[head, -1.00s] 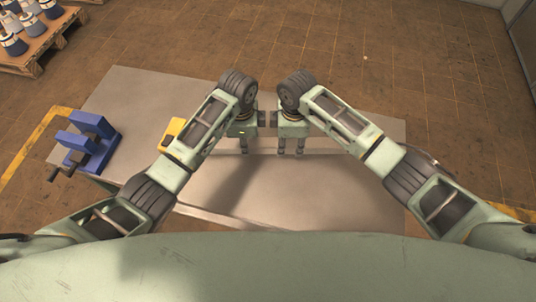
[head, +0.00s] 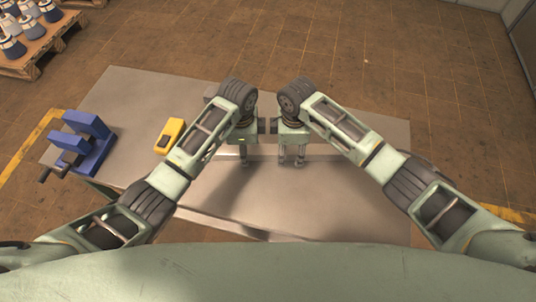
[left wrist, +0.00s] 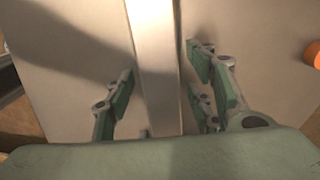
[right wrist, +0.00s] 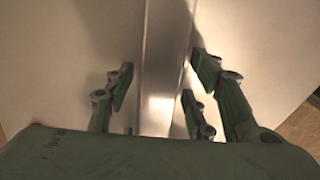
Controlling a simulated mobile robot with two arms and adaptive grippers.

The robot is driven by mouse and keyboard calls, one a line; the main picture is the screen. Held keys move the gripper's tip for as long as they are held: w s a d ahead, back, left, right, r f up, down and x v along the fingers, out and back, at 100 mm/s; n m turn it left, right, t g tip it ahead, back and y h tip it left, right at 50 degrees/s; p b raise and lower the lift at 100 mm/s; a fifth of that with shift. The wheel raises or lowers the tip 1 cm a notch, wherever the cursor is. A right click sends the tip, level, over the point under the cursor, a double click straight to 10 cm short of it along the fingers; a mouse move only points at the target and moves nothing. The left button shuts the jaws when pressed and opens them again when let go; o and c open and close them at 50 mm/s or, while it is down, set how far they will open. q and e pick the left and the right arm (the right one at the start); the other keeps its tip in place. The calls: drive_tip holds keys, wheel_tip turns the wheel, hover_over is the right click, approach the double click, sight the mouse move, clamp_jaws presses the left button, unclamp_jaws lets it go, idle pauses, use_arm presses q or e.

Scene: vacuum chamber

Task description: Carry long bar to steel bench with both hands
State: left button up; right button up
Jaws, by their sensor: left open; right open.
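A long pale metal bar (head: 320,157) lies across the grey metal-topped table in the head view. It is partly hidden behind my grippers. My left gripper (head: 244,162) and my right gripper (head: 291,162) point down over it, close together near its middle. In the left wrist view the open fingers stand on both sides of the bar (left wrist: 155,60), with gaps showing. In the right wrist view the bar (right wrist: 166,60) also runs between the open fingers, apart from them. I cannot tell whether this table (head: 350,205) is the steel bench.
A blue vise (head: 88,145) stands at the table's left end. A yellow handheld device (head: 170,135) lies between it and my left arm. A wooden pallet (head: 35,55) with several conical items is on the floor at the far left. The table's right side is clear.

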drive_tip(key=shift+r, duration=0.1)
use_arm(q)
wheel_tip(320, 180, up, 12)
use_arm(e)
wheel_tip(320, 180, up, 12)
idle(0.7)
drive_tip(key=shift+s, duration=0.1)
idle(0.4)
